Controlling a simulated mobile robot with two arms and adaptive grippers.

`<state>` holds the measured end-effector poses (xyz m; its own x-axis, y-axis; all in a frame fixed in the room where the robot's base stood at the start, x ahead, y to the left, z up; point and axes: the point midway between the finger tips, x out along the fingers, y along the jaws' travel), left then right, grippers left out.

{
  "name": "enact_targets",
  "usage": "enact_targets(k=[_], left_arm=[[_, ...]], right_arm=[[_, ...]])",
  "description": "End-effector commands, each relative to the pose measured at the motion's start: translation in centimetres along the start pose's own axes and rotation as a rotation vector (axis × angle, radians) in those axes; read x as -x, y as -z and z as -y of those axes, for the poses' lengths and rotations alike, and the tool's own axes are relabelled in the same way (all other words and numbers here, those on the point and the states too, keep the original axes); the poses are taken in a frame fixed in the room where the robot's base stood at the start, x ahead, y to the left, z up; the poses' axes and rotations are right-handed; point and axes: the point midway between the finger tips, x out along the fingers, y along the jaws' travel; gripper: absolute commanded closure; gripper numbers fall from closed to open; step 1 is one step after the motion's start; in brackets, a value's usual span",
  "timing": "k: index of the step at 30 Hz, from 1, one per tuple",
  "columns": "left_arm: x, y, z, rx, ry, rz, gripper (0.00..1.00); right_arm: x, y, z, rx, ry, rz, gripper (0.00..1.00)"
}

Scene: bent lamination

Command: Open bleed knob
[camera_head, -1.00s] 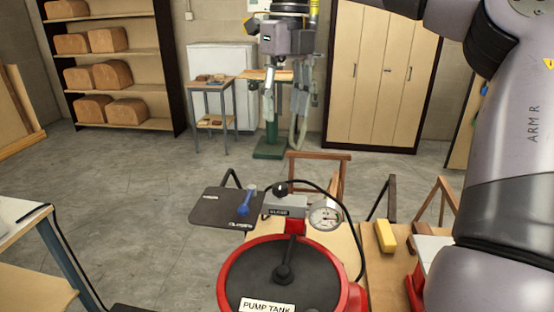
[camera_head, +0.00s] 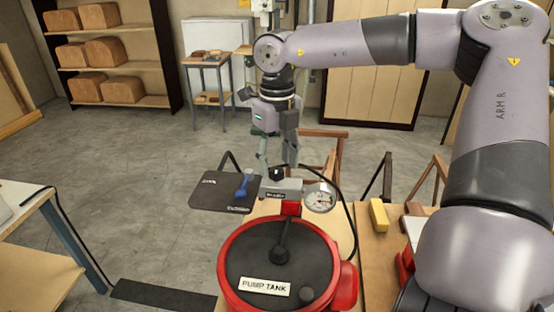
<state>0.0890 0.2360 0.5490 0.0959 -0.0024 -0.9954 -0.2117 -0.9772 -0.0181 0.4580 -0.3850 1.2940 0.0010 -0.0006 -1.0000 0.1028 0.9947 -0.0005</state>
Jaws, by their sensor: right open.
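A small black knob (camera_head: 276,174) stands on top of the grey valve block (camera_head: 281,187), which sits above the red-rimmed pump tank (camera_head: 227,262). A round dial gauge (camera_head: 319,198) is on the block's right, and a blue lever (camera_head: 243,186) is on its left. My right gripper (camera_head: 277,164) points down with its fingers spread, open and empty. In the picture its fingertips lie just above and to either side of the knob; I cannot tell whether they touch it. My left gripper is out of view.
A dark plate (camera_head: 210,190) lies left of the block. A black hose arches from the block to the right of the gauge. A yellow block (camera_head: 379,214) is on the wooden table (camera_head: 375,268) at right. Open floor lies to the left.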

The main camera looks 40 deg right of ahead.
Motion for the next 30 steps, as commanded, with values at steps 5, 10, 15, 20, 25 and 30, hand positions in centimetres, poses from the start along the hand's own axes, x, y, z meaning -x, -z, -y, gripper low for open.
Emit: enact_targets(k=[5,10,15,20,25,30], left_arm=[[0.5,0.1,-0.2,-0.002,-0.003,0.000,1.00],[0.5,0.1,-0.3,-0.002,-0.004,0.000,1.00],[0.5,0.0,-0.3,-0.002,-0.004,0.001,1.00],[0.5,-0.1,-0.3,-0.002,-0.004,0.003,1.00],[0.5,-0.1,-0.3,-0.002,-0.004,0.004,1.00],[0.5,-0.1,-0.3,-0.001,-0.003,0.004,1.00]], right_arm=[[-1.4,0.0,0.0,0.001,-0.001,0.000,0.52],[-1.7,0.0,0.0,0.000,0.000,0.001,0.52],[-1.7,0.0,0.0,0.000,0.000,0.001,0.54],[-1.6,0.0,0.0,0.000,0.000,0.001,0.65],[-1.6,0.0,0.0,0.000,0.000,0.001,0.76],[-1.6,0.0,0.0,0.000,0.000,0.001,0.87]])
